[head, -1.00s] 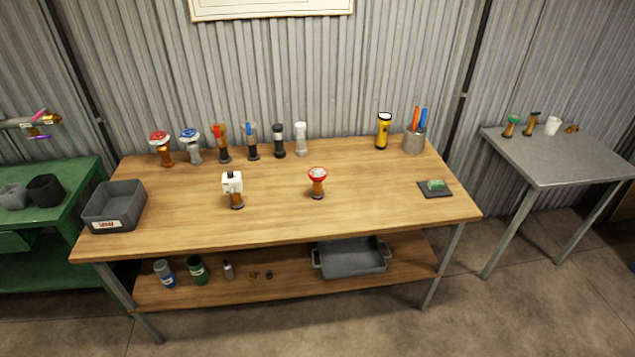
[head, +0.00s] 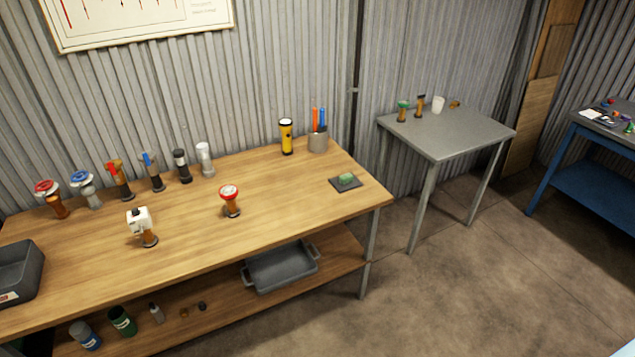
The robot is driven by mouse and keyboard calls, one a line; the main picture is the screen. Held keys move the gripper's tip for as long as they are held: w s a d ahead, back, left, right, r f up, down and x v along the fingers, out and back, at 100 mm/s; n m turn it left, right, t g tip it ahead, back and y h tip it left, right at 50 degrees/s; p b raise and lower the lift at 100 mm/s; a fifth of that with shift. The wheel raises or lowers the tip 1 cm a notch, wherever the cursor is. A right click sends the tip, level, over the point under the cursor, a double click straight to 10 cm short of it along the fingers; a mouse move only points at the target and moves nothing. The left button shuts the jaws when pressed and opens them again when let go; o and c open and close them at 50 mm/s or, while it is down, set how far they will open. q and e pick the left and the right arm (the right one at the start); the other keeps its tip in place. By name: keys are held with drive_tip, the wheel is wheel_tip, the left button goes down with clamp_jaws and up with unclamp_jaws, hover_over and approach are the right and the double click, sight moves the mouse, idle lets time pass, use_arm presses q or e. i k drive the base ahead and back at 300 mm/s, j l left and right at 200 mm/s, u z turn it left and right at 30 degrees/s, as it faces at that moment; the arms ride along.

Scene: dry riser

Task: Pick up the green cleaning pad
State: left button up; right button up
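The green cleaning pad (head: 346,178) lies on a small dark square mat (head: 337,188) near the right end of the wooden workbench (head: 290,206). Nothing covers it. Neither of my grippers shows in the head view, so their distance from the pad cannot be seen.
Behind the pad stand a grey cup of pens (head: 318,142) and a yellow flashlight (head: 286,137). A red-topped valve (head: 230,200) stands to its left. A grey side table (head: 445,134) stands beyond the bench's right end. The floor (head: 460,290) right of the bench is clear.

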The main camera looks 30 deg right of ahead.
sight(347, 177)
drive_tip(key=i+l, duration=0.3)
drive_tip(key=i, duration=0.2)
drive_tip(key=i+l+z, duration=0.1)
drive_tip(key=i+l, duration=0.25)
drive_tip(key=i, duration=0.15)
drive_tip(key=i+l, duration=0.3)
drive_tip(key=i, duration=0.2)
